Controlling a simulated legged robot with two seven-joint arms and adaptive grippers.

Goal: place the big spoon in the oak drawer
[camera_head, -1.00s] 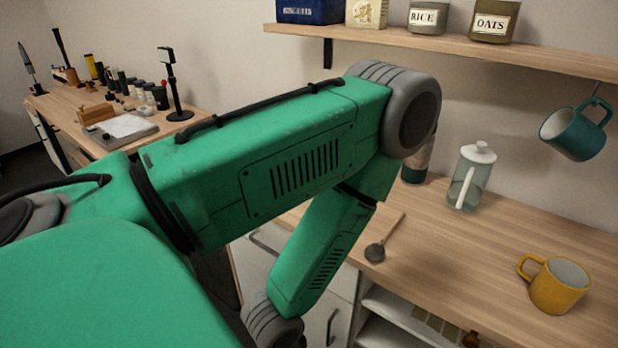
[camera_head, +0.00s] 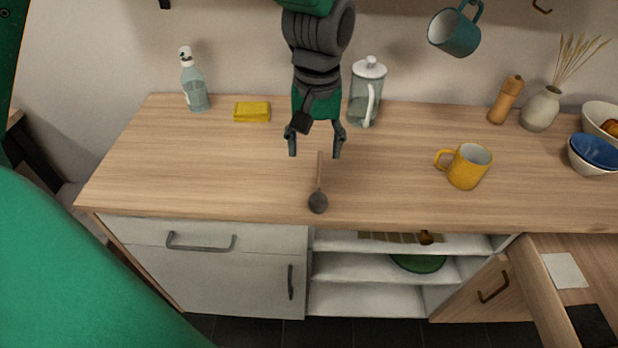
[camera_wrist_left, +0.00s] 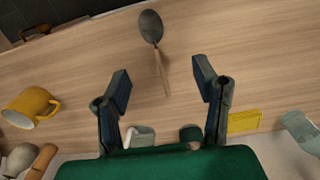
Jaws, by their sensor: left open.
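The big spoon (camera_head: 318,201) lies on the wooden counter, its dark bowl towards the front edge and its wooden handle pointing back. It also shows in the left wrist view (camera_wrist_left: 152,32). My left gripper (camera_head: 315,155) is open and empty above the counter. In the left wrist view its fingers (camera_wrist_left: 163,82) stand apart on either side of the handle's end, with no contact visible. An oak front (camera_head: 485,290) with a bronze handle is at the lower right, set at an angle; I cannot tell for sure whether it is the oak drawer. My right gripper is not in view.
A glass jug (camera_head: 366,95) stands behind the gripper. A yellow mug (camera_head: 468,166) is to the right, a yellow sponge (camera_head: 252,112) and soap bottle (camera_head: 194,84) to the left. A teal mug (camera_head: 455,32) hangs above. The counter around the spoon is clear.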

